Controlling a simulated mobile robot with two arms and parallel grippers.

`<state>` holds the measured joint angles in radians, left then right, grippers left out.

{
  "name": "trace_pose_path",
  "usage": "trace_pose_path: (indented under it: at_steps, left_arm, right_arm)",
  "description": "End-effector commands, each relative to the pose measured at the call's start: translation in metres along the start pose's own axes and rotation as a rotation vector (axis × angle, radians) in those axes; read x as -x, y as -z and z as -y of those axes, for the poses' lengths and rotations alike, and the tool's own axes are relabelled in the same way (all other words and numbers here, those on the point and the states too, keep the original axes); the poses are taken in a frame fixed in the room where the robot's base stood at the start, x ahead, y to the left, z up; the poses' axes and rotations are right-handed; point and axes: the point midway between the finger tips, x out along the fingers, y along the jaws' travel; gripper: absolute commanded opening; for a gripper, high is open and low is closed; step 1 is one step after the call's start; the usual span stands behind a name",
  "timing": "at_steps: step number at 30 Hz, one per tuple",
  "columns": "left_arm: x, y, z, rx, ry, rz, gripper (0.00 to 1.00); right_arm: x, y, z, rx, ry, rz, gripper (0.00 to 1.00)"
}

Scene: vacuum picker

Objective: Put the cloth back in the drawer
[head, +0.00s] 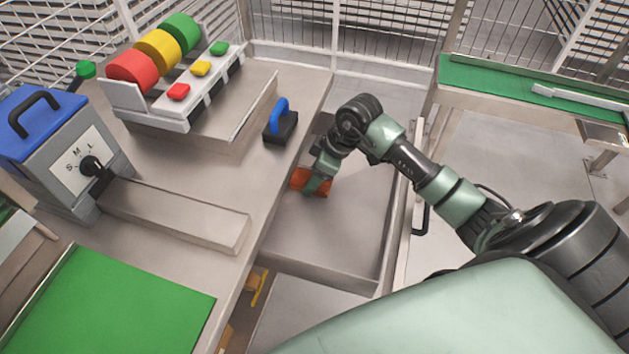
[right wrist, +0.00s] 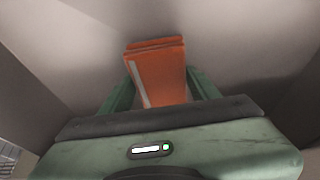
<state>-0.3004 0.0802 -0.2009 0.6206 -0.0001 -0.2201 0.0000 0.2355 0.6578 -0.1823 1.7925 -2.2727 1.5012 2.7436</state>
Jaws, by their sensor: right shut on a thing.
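The orange folded cloth (head: 297,178) is in my right gripper (head: 318,186), at the far left part of the open drawer (head: 320,240). In the right wrist view the cloth (right wrist: 157,70) sits between the two green fingers of the gripper (right wrist: 158,92), which are shut on it. The drawer's grey floor (right wrist: 225,25) lies behind the cloth; I cannot tell whether the cloth touches it. The drawer is pulled out from under the workbench. My left gripper is not in view.
The workbench (head: 235,170) left of the drawer holds a black block with a blue handle (head: 279,118), a rack of coloured discs (head: 160,52) and a grey box with a blue lid (head: 60,140). A green-topped table (head: 500,78) stands at the back right.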

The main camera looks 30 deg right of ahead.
Motion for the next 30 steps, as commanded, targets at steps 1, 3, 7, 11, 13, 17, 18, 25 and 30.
trace_pose_path:
  at_steps: [1,3,7,11,13,17,18,25,30]
  left_arm:
    - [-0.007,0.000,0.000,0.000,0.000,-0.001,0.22]
    - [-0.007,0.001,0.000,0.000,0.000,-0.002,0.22]
    - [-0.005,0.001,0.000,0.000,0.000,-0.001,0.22]
    - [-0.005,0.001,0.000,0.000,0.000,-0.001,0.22]
    - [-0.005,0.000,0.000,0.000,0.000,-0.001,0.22]
    - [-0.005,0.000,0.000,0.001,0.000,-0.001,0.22]
    - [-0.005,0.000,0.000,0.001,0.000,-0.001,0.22]
    - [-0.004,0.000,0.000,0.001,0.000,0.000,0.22]
    - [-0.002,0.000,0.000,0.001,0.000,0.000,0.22]
  right_arm:
    - [-0.005,-0.003,0.000,0.001,-0.001,-0.001,0.23]
    - [-0.004,-0.002,0.000,0.001,-0.001,0.000,0.23]
    - [-0.003,-0.002,0.000,0.001,0.000,0.001,0.23]
    - [-0.003,-0.002,0.000,0.001,0.000,0.000,0.83]
    - [-0.003,-0.002,0.000,0.001,0.000,0.000,0.83]
    - [-0.003,-0.002,0.000,0.001,0.000,0.000,0.83]
    - [-0.003,-0.002,0.000,0.001,0.000,0.000,0.83]
    - [0.012,-0.001,-0.001,0.002,-0.002,-0.002,0.83]
    - [0.047,-0.002,-0.001,0.003,-0.004,-0.001,0.83]
